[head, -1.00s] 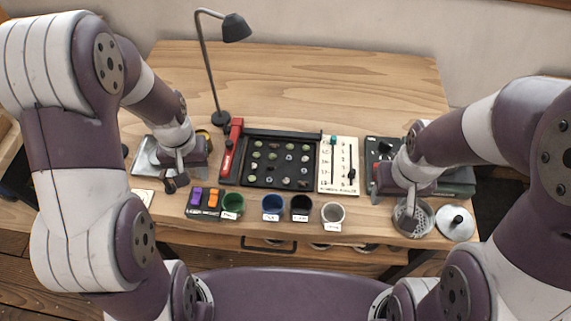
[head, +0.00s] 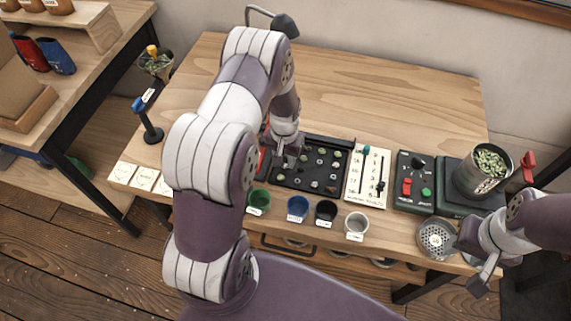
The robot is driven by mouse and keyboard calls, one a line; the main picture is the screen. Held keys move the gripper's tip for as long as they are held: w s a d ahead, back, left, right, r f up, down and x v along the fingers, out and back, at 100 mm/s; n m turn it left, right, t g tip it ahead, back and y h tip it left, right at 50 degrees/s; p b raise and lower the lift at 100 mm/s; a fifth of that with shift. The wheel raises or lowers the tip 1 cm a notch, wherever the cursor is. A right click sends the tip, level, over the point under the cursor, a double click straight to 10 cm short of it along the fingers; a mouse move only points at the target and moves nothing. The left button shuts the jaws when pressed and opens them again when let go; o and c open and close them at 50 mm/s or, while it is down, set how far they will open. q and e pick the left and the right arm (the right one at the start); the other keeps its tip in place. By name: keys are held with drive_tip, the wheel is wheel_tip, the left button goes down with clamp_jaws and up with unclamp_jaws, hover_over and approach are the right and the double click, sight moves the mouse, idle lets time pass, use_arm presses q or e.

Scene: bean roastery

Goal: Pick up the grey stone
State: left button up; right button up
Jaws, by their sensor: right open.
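A black tray (head: 331,185) on the wooden table holds several small green, pale and greyish pieces in rows. They are too small to tell which is the grey stone. My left gripper (head: 284,157) is over the left end of the tray and hides part of it. Its fingers point down, and their gap is not clear. My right gripper (head: 478,268) is open at the front right, close to a metal perforated cup (head: 436,240), away from the tray.
Green (head: 258,202), blue (head: 297,209), black (head: 326,213) and white (head: 356,226) cups line the front edge. A slider board (head: 368,177), a button box (head: 414,183) and a canister of green beans (head: 483,170) stand right of the tray. The back of the table is clear.

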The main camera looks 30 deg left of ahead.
use_arm(q)
wheel_tip(320, 180, down, 2)
drive_tip(key=shift+w+a+f, duration=0.1)
clamp_jaws()
wheel_tip(320, 180, up, 4)
drive_tip(key=shift+r, duration=0.25)
drive_tip(key=d+r+b, duration=0.1)
drive_tip(key=d+r, duration=0.5)
drive_tip(key=d, duration=0.5)
drive_tip(key=shift+s+d+r, duration=0.3)
drive_tip(key=shift+d+r, duration=0.05)
drive_tip(key=shift+d, duration=0.05)
